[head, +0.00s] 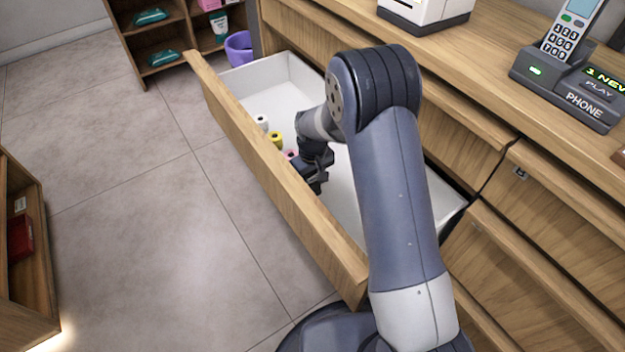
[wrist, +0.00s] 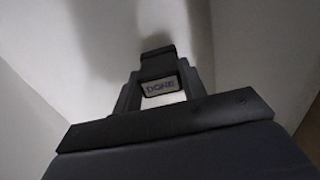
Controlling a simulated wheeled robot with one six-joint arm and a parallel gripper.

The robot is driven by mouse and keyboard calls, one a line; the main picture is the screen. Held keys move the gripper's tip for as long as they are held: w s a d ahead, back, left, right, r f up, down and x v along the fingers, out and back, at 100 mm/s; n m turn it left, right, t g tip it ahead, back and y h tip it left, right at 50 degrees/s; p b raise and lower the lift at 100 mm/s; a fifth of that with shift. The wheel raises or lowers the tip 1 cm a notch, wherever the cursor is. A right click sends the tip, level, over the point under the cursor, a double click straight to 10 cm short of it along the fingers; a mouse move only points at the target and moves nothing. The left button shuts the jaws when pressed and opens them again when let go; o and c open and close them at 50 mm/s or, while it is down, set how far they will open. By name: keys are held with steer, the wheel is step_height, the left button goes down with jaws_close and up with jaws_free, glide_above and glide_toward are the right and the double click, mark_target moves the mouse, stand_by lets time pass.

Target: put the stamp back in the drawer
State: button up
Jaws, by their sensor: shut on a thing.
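The stamp (wrist: 160,88), a small pale block with "DONE" lettering, shows in the wrist view between the fingers of my gripper (wrist: 160,96), which is shut on it. In the head view my gripper (head: 316,178) reaches down inside the open drawer (head: 285,78), near its front wall. The stamp cannot be made out in the head view. Pale drawer walls surround the gripper in the wrist view. I cannot tell whether the stamp touches the drawer floor.
A white roll (head: 262,121), a yellow roll (head: 275,140) and a pink item (head: 290,155) stand along the drawer's front wall. The phone (head: 575,75) is on the counter. A purple bucket (head: 239,48) stands behind the drawer's far end. Open floor lies left.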

mark_target(313, 180)
steer(key=o, duration=0.8)
step_height(313, 180, up, 12)
steer(key=p, duration=0.3)
steer(key=shift+r+p, duration=0.15)
steer(key=shift+p, duration=0.2)
